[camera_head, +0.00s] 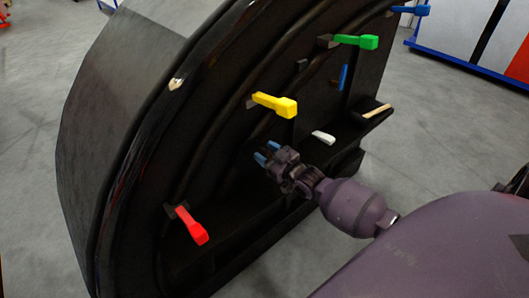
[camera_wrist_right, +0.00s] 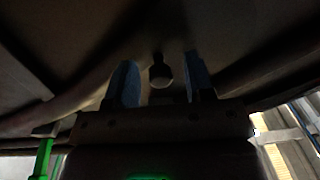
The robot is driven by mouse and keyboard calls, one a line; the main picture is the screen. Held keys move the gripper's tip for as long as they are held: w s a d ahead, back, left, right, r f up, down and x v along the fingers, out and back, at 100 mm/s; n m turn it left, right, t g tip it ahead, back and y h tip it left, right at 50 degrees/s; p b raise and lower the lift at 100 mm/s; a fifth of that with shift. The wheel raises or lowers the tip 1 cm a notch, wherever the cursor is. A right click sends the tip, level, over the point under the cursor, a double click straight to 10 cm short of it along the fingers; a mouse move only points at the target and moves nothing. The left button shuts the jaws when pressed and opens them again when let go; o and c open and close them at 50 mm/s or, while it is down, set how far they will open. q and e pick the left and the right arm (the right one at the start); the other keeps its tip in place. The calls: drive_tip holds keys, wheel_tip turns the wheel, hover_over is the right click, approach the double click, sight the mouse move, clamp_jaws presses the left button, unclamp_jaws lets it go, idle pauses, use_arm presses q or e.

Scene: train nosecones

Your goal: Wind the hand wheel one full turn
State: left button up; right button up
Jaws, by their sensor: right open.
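No hand wheel can be made out for certain in either view. My right gripper (camera_head: 266,152) is open, its two blue fingers pointing toward the dark inner wall of the nosecone (camera_head: 140,120). In the right wrist view my right gripper (camera_wrist_right: 160,72) shows its two fingers apart. A small grey rounded knob (camera_wrist_right: 161,76) on a dark stem appears between them in that view; I cannot tell its distance or whether it belongs to the wheel. Nothing is visibly held. My left gripper is not in view.
Coloured levers line the nosecone: red (camera_head: 191,225), yellow (camera_head: 275,104), green (camera_head: 355,41) and blue (camera_head: 411,10). A white piece (camera_head: 323,138) and a wooden-handled tool (camera_head: 377,112) lie on the dark ledge. Grey floor (camera_head: 440,130) is open at right.

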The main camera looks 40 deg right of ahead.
drive_tip(key=shift+w, duration=0.35)
clamp_jaws()
drive_tip(key=shift+f+m, duration=0.3)
drive_tip(key=shift+m, duration=0.55)
drive_tip(key=shift+f+m, duration=0.3)
drive_tip(key=shift+m, duration=0.55)
unclamp_jaws()
drive_tip(key=shift+s+d, duration=0.1)
